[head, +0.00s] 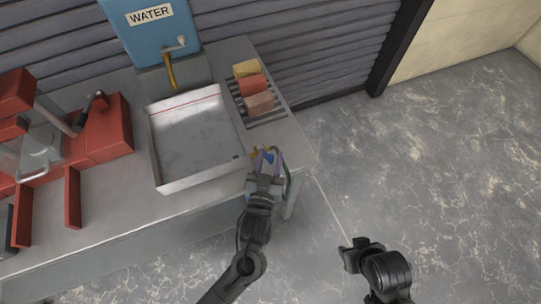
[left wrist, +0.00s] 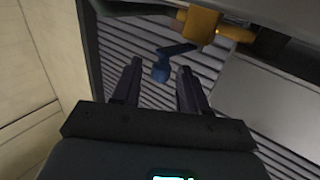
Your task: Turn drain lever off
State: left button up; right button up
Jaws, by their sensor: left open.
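The drain lever is a small blue handle (left wrist: 165,62) on a brass valve (left wrist: 200,23) under the sink's front right corner. In the head view, a bit of the blue handle (head: 268,158) and of the brass (head: 255,153) shows at the bench's front edge, partly hidden by my left gripper (head: 267,151). My left gripper is open. In the left wrist view the handle appears between its two fingers, near their tips; I cannot tell whether they touch it. My right gripper (head: 355,252) hangs over the floor at the lower right, away from the bench; its jaw state is unclear.
A metal basin (head: 190,140) is set in the grey bench. A blue water tank (head: 150,30) with a tap stands behind it. Several sponges or bricks (head: 252,84) lie on a rack to its right. Red equipment (head: 105,130) stands left. The floor at right is clear.

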pick_arm(q)
jog(key=shift+w+d, duration=0.15)
jog(key=shift+w, duration=0.4)
jog(key=shift+c, duration=0.3)
grip_shut()
jog(key=shift+s+a+r+m+g+h+p, duration=0.1)
jog(key=shift+a+m+g+h+p, duration=0.1)
jog(key=shift+m+h+p, duration=0.25)
jog(key=shift+s+a+r+m+g+h+p, duration=0.15)
jog(key=shift+m+h+p, duration=0.1)
jog(key=shift+h+p, duration=0.3)
jog(key=shift+a+f+m+g+h+p, duration=0.15)
jog(key=shift+m+g+h+p, duration=0.15)
jog(key=shift+h, duration=0.25)
jog(key=shift+a+f+m+g+h+p, duration=0.1)
jog(key=shift+m+h+p, duration=0.05)
jog(key=shift+m+h, duration=0.35)
